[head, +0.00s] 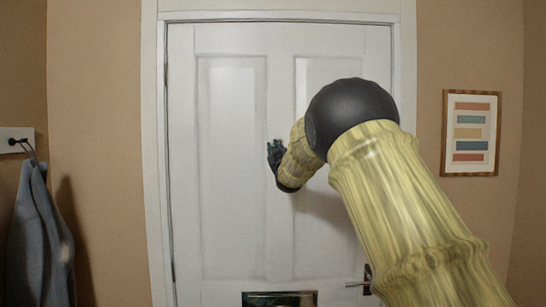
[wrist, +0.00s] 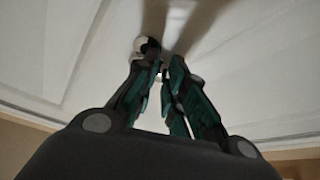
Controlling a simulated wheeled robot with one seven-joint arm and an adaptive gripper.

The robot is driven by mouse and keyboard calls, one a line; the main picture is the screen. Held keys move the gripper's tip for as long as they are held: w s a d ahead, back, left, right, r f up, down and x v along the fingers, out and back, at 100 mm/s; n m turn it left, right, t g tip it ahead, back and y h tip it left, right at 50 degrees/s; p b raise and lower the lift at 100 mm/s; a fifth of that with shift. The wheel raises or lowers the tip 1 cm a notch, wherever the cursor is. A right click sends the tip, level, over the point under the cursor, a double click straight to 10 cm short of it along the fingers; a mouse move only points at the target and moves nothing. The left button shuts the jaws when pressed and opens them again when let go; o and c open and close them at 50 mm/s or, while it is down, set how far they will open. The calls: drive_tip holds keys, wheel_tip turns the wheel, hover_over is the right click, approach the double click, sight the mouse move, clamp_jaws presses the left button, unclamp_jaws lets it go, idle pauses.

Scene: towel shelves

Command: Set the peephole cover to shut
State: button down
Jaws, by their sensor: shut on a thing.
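The white panelled door (head: 231,150) fills the middle of the head view. My gripper (head: 275,148) is up against its centre strip, hiding the peephole there. In the wrist view my gripper (wrist: 163,62) has its dark green fingers close together at the door face. A small round pale and dark fitting (wrist: 140,44), which looks like the peephole with its cover, sits at the left fingertip. The fingers are shut on the cover, a bit of which seems to show pale between them. How far the cover lies over the lens cannot be told.
A framed striped picture (head: 470,132) hangs on the right wall.

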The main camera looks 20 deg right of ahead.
drive_tip(key=shift+s+d+f+n+g+y, duration=0.15)
drive_tip(key=shift+d+n+g+y, duration=0.45)
drive_tip(key=shift+n, duration=1.35)
drive_tip(key=shift+s+d+r+n+g+y, duration=0.1)
drive_tip(key=shift+d+n+g+y, duration=0.5)
drive_tip(key=shift+n, duration=1.4)
drive_tip(key=shift+s+d+f+n+g+y, duration=0.15)
drive_tip(key=shift+n+y, duration=0.75)
drive_tip(key=shift+n, duration=1.05)
drive_tip(key=shift+d+r, duration=0.1)
drive_tip(key=c, duration=1.5)
unclamp_jaws()
drive_tip(key=shift+o, duration=0.2)
drive_tip(key=s+d+f, duration=0.1)
drive_tip(key=s, duration=1)
drive_tip(key=shift+s+d+f, duration=0.15)
drive_tip(key=shift+s, duration=0.25)
